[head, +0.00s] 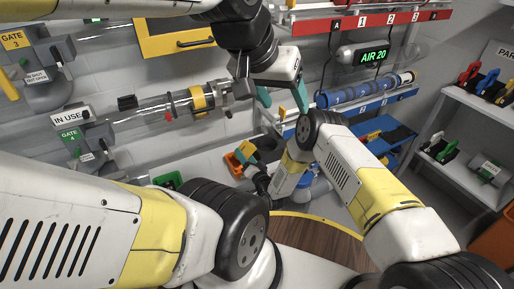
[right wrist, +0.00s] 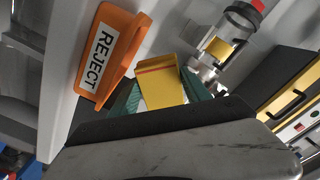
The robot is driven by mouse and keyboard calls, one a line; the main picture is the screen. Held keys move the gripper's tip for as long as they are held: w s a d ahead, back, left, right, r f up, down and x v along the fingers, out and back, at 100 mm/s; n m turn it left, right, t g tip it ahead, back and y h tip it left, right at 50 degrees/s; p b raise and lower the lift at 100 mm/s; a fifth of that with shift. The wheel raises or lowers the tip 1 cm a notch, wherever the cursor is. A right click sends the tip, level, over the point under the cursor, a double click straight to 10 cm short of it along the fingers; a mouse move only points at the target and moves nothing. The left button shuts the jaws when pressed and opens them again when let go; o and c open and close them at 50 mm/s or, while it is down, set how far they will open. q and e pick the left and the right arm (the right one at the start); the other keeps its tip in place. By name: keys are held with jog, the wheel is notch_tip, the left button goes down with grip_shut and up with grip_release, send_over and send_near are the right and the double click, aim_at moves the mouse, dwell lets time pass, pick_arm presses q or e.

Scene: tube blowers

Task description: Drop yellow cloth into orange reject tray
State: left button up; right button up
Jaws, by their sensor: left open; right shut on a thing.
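The yellow cloth (right wrist: 160,85), a folded block with a reddish stripe near its top, sits between the teal fingers of my right gripper (right wrist: 162,97), which is shut on it. The orange reject tray (right wrist: 113,52), with a white REJECT label, is left of the cloth in the right wrist view. In the head view my right gripper (head: 246,154) is low in the middle, close beside the orange tray (head: 232,162). I cannot tell whether the cloth is over the tray. My left gripper (head: 284,97) is open and empty, higher and to the right.
A clear tube with a yellow-banded coupling (head: 200,99) runs along the wall left of my left gripper. A blue canister (head: 362,90) lies on the rack at right. A green bin (head: 168,181) is at lower left. A yellow cabinet (head: 178,37) hangs above.

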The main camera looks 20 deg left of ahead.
jog(key=o, duration=1.3)
jog(key=v, duration=0.8)
